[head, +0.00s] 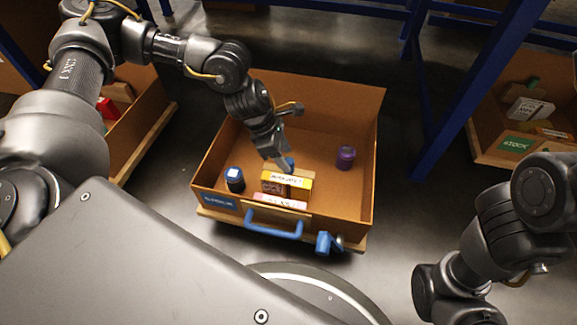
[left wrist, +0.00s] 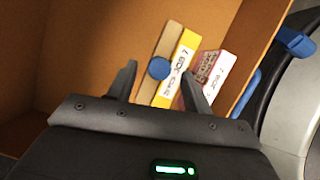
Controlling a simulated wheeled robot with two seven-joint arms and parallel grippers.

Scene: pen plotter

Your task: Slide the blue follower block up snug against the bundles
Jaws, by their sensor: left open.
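My left gripper (head: 284,163) is open and reaches down into the orange-brown bin (head: 372,135), just behind the bundles. In the left wrist view my left gripper (left wrist: 159,72) has its fingers spread on either side of a round blue piece (left wrist: 159,68), which sits on a tan strip; this looks like the blue follower block. The blue piece also shows small by the fingertips in the head view (head: 290,163). Beside it is a yellow bundle (left wrist: 185,52) with a white label, then a pink bundle (left wrist: 222,66). I cannot tell whether the fingers touch anything.
In the bin, a dark jar with a blue lid (head: 235,180) stands left and a purple jar (head: 345,157) right. A blue handle (head: 275,226) and a blue fitting (head: 325,242) are at the front. Blue posts (head: 468,85) stand beyond. The bin's back is clear.

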